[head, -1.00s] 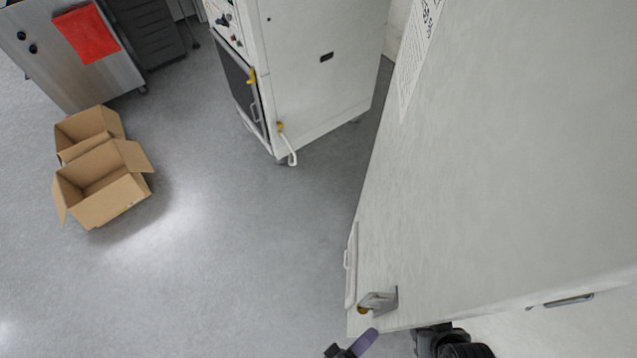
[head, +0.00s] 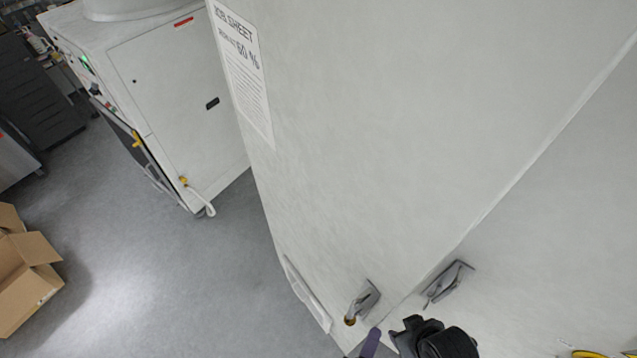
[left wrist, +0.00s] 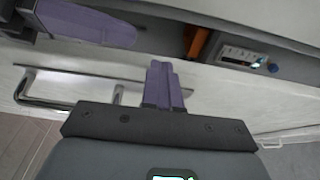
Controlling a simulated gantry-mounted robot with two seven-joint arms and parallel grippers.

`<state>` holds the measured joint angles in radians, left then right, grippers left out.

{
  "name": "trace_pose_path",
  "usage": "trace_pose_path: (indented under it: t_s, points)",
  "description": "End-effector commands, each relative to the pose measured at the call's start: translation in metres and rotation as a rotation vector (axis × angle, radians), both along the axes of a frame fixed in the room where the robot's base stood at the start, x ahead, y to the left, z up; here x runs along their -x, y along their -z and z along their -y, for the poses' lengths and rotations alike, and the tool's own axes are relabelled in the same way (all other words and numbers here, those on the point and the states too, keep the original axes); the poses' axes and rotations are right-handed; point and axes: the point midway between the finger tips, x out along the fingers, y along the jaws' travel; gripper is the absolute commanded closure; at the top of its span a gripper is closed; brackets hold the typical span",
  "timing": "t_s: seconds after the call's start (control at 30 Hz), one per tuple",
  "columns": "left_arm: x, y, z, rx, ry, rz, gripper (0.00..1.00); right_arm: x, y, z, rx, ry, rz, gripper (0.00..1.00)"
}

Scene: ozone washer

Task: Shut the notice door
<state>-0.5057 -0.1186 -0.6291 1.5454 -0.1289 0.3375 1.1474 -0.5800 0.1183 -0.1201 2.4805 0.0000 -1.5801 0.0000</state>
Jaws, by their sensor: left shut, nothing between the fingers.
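The notice door (head: 340,130) is a large pale panel with a printed job sheet (head: 243,65) on it, filling much of the head view. A grey latch handle (head: 365,300) sits near its lower end. My left gripper, with purple fingers (head: 371,343), is at the bottom edge of the head view, close below that handle. In the left wrist view its fingers (left wrist: 165,88) are shut and empty, in front of a pale panel edge beside a dark gap. Whether they touch the panel is unclear. My right gripper is not in view.
A second pale panel (head: 560,210) with a grey handle (head: 447,282) adjoins on the right. In the left wrist view, the gap shows an orange part (left wrist: 197,42) and a small control unit (left wrist: 240,57). A white machine (head: 175,100) and cardboard box (head: 25,275) stand left. Grey floor between is clear.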

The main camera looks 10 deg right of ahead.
Motion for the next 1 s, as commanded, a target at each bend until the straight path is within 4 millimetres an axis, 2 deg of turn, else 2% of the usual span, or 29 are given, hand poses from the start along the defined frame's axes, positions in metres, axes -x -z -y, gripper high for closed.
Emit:
trace_pose_path:
  t_s: [0.43,0.83,1.0]
  points:
    - [-0.0089,-0.0007,0.0096,0.000,0.001,0.000,1.00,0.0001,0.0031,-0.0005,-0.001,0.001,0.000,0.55]
    - [-0.0081,-0.0011,0.0086,0.000,0.001,0.000,1.00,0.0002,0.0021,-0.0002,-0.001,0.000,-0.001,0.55]
    - [-0.0032,-0.0026,0.0009,-0.001,0.002,0.000,1.00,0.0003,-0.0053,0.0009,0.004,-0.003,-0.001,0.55]
